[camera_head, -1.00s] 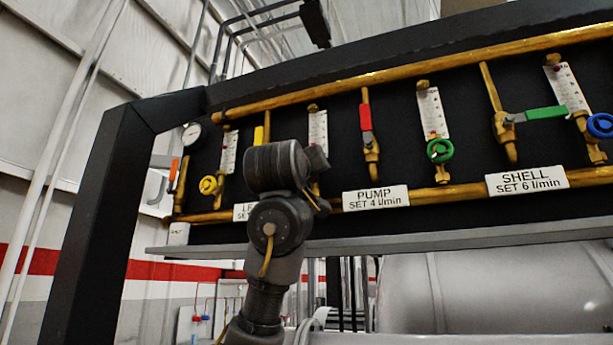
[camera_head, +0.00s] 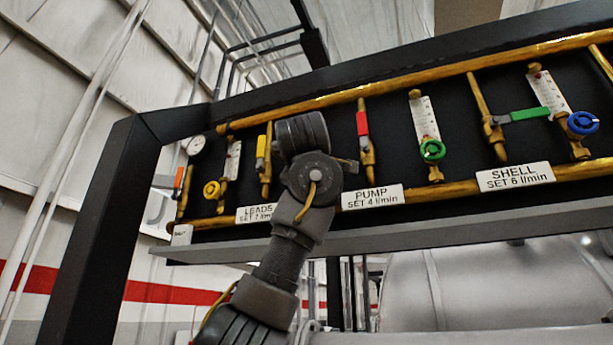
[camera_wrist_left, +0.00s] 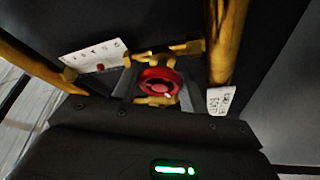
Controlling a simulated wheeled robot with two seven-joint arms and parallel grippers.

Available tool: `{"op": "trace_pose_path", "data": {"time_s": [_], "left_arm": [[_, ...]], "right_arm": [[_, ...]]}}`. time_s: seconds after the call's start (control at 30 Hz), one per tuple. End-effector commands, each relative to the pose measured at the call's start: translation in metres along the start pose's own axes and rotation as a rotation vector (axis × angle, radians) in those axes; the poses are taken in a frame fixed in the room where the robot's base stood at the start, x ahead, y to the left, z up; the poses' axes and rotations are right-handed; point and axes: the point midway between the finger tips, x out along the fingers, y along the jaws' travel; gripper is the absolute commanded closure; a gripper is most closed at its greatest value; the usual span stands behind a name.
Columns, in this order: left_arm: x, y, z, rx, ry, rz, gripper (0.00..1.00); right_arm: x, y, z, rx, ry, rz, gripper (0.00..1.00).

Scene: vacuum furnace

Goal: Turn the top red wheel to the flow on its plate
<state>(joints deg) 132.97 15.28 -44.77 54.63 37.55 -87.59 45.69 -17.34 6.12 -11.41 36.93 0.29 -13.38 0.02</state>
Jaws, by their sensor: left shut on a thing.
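The red wheel (camera_wrist_left: 158,82) shows in the left wrist view on a brass fitting, beside a white flow scale (camera_wrist_left: 95,54) with a red float near its lower edge. My left gripper (camera_wrist_left: 156,98) is shut on the red wheel. In the head view my left wrist covers the wheel, its scale and the gripper's fingers. The PUMP plate (camera_head: 372,197) reads SET 4 l/min and sits just right of my wrist. The LEADS plate (camera_head: 256,213) is left of it, partly covered. My right gripper is not in view.
A red lever (camera_head: 362,123) stands upright right of my wrist and a yellow lever (camera_head: 261,147) left of it. Green (camera_head: 432,150), blue (camera_head: 583,123) and yellow (camera_head: 212,188) wheels sit along the panel. A grey ledge (camera_head: 400,228) runs below.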

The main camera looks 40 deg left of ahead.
Motion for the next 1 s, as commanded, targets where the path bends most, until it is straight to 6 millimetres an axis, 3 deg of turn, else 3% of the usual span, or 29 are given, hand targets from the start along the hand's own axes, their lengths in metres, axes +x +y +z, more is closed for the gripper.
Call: {"op": "trace_pose_path", "data": {"time_s": [0.57, 0.6, 0.73, 1.0], "left_arm": [[0.0001, -0.0002, 0.0005, -0.029, -0.002, -0.014, 0.8], [0.0001, -0.0002, 0.0005, -0.029, -0.002, -0.014, 0.53], [0.0001, -0.0002, 0.0004, -0.028, -0.002, -0.013, 0.36], [-0.0001, 0.0004, -0.0003, -0.029, 0.0, -0.011, 0.35]], "right_arm": [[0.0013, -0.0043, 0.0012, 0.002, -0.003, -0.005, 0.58], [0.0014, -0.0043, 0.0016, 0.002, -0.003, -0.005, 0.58], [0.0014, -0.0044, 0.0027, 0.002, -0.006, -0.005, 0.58], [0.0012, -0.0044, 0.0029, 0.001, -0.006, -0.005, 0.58]]}}
